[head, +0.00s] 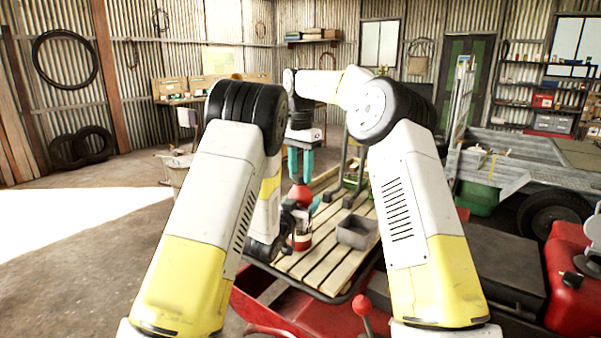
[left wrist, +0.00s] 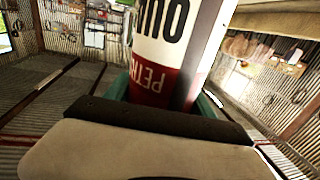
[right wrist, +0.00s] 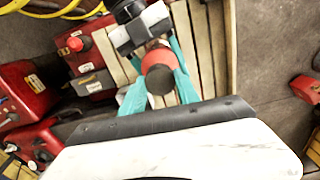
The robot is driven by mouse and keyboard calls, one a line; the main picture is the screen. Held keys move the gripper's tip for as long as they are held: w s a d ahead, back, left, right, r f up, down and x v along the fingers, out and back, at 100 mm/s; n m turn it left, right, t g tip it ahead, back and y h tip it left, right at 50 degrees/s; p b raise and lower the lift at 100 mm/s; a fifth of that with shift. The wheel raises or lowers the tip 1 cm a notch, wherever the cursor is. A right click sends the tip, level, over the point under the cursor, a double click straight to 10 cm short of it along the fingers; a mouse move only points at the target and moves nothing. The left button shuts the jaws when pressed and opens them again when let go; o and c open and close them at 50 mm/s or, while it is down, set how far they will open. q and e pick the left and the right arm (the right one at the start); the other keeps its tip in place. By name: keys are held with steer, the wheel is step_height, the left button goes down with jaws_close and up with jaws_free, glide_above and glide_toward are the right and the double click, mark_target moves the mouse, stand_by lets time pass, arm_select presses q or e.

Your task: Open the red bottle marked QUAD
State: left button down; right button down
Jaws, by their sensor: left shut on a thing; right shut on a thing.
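The red bottle (head: 302,241) has a white label and a red band; its label shows large in the left wrist view (left wrist: 160,45), with parts of "QUAD" and "PETROL" readable. My left gripper (head: 299,216) is shut around the bottle's body from the side. My right gripper (head: 301,170) comes down from above with teal fingers shut on the dark cap (right wrist: 160,81) at the bottle's top. The red shoulder (head: 300,195) shows just under those fingers. The bottle looks upright over the slatted rack. I cannot tell whether the cap is loose or whether the bottle's base touches the slats.
The wooden slatted rack (head: 318,262) lies under the bottle. A grey metal box (head: 357,232) sits on it to the right. A red lever knob (head: 362,304) stands in front. A trailer (head: 520,160) stands at the right. The concrete floor at the left is open.

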steer(key=n, duration=0.6)
steer(key=shift+n, duration=0.4)
steer(key=n, duration=0.6)
steer(key=shift+n, duration=0.3)
steer(key=n, duration=1)
steer(key=shift+n, duration=0.3)
steer(key=n, duration=0.3)
steer(key=shift+n, duration=0.4)
steer(key=shift+w+r, duration=0.1)
steer(key=shift+r, duration=0.1)
steer(key=shift+r, duration=1)
